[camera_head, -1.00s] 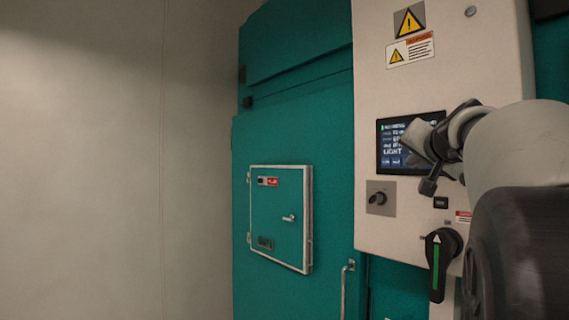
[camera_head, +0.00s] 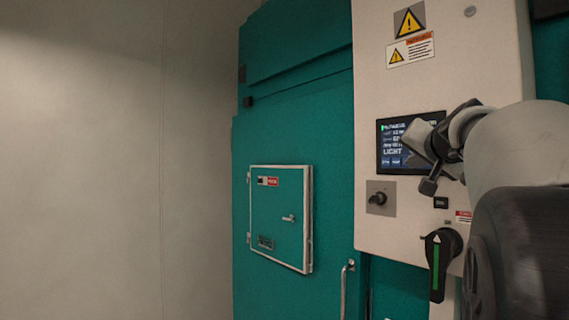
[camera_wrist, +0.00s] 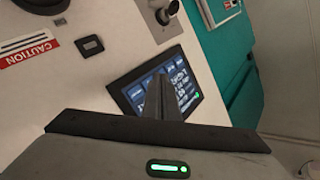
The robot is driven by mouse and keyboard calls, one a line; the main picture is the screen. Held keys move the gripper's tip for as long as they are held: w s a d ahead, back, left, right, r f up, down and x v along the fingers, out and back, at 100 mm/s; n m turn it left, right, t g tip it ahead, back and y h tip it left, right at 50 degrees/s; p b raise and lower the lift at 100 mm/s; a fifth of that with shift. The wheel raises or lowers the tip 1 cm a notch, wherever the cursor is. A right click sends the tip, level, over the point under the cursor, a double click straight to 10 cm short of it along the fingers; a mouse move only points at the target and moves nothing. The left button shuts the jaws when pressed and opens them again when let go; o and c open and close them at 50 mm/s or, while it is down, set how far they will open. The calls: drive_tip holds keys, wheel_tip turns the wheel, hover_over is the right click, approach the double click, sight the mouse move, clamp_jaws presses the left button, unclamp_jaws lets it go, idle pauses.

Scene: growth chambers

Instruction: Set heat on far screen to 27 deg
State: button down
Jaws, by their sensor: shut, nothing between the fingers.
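The touch screen (camera_head: 392,147) is set in the beige control panel on the teal chamber. It is lit, with white text lines and the word LIGHT readable; the heat value is too small to read. In the wrist view the screen (camera_wrist: 130,92) appears tilted, with its middle hidden behind my fingers. My gripper (camera_head: 412,140) is in front of the right part of the screen. In the wrist view my gripper (camera_wrist: 158,80) has its fingers together and empty, pointing at the screen. I cannot tell whether the tips touch it.
Below the screen are a small knob (camera_head: 378,198) and a large black rotary handle with a green stripe (camera_head: 436,262). A teal hatch (camera_head: 280,218) with a pale frame is to the left. A bare wall fills the far left.

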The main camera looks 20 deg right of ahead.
drive_tip(key=shift+w+d, duration=0.2)
drive_tip(key=shift+d, duration=0.15)
drive_tip(key=shift+d, duration=0.3)
idle(0.5)
drive_tip(key=shift+a, duration=0.15)
drive_tip(key=shift+s+a+b, duration=0.2)
drive_tip(key=shift+a+b, duration=0.1)
drive_tip(key=shift+a, duration=0.25)
drive_tip(key=a, duration=0.1)
drive_tip(key=s+a, duration=0.1)
drive_tip(key=a, duration=0.1)
drive_tip(key=s+a+b, duration=0.1)
drive_tip(key=shift+a, duration=0.35)
